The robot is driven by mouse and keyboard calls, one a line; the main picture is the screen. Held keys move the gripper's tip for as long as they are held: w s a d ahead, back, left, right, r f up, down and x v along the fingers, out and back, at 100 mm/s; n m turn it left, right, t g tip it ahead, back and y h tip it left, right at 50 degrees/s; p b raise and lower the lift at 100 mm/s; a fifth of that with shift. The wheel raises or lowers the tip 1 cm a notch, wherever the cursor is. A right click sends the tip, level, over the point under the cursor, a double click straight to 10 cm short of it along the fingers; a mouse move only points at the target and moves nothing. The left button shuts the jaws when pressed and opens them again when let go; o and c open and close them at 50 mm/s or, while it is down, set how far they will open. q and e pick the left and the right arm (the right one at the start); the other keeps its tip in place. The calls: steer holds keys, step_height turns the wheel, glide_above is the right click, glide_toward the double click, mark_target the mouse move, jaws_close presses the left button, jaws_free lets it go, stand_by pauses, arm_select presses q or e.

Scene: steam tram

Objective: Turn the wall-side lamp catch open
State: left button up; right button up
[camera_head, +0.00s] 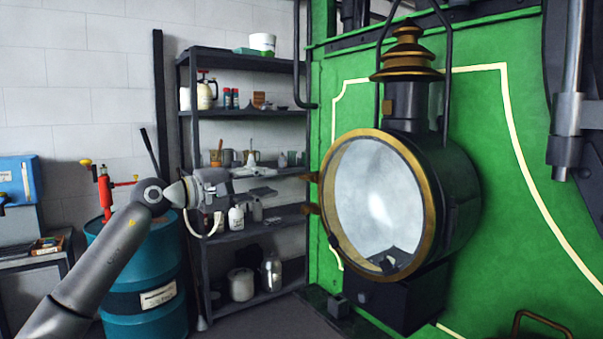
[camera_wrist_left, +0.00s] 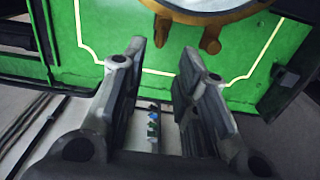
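The large round lamp (camera_head: 459,190) is mounted on the green panel, with a brass rim (camera_head: 419,160) around its glass. Two short brass prongs (camera_head: 312,209) stick out from the rim's wall-side edge; they look like the catch. In the left wrist view the prongs (camera_wrist_left: 210,41) hang from the rim just beyond my fingertips. My left gripper (camera_head: 273,182) is left of the prongs, pointing at them, with a gap between. In the left wrist view my left gripper (camera_wrist_left: 163,57) has its fingers apart with nothing between them. My right gripper is out of view.
A dark shelf rack (camera_head: 245,114) with bottles and pots stands behind my left gripper. A blue drum (camera_head: 143,290) with a red pump stands at the left. The green panel (camera_head: 530,240) lies close behind the lamp. Floor shows between rack and lamp.

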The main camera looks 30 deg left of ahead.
mark_target(302, 178)
arm_select(q)
steer(key=p+x, duration=0.3)
steer(key=x, duration=0.4)
steer(key=shift+w+d+r+p, duration=0.15)
steer(key=shift+w+p, duration=0.05)
steer(key=shift+p, duration=0.2)
steer(key=shift+p+x, duration=0.3)
steer(key=shift+x, duration=0.55)
steer(key=shift+s, duration=0.1)
jaws_close()
